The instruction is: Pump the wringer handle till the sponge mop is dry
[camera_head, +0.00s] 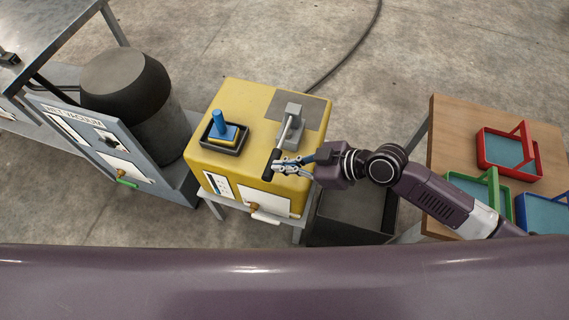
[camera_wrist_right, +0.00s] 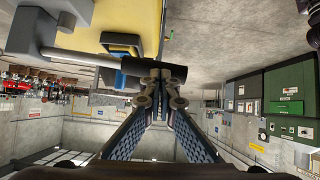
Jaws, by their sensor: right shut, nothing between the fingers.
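A blue-handled block with a yellow layer (camera_head: 219,124), seemingly the sponge mop, sits in a dark tray on the box top. My right gripper (camera_head: 284,162) is shut and empty, its fingertips right at the dark grip. My left gripper is out of view.
A wet vacuum (camera_head: 126,85) with a grey panel stands at left. A wooden table (camera_head: 450,130) at right holds a red tray (camera_head: 483,150), a green tray (camera_head: 493,187) and a blue one. A dark open bin (camera_head: 345,215) is below my right arm.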

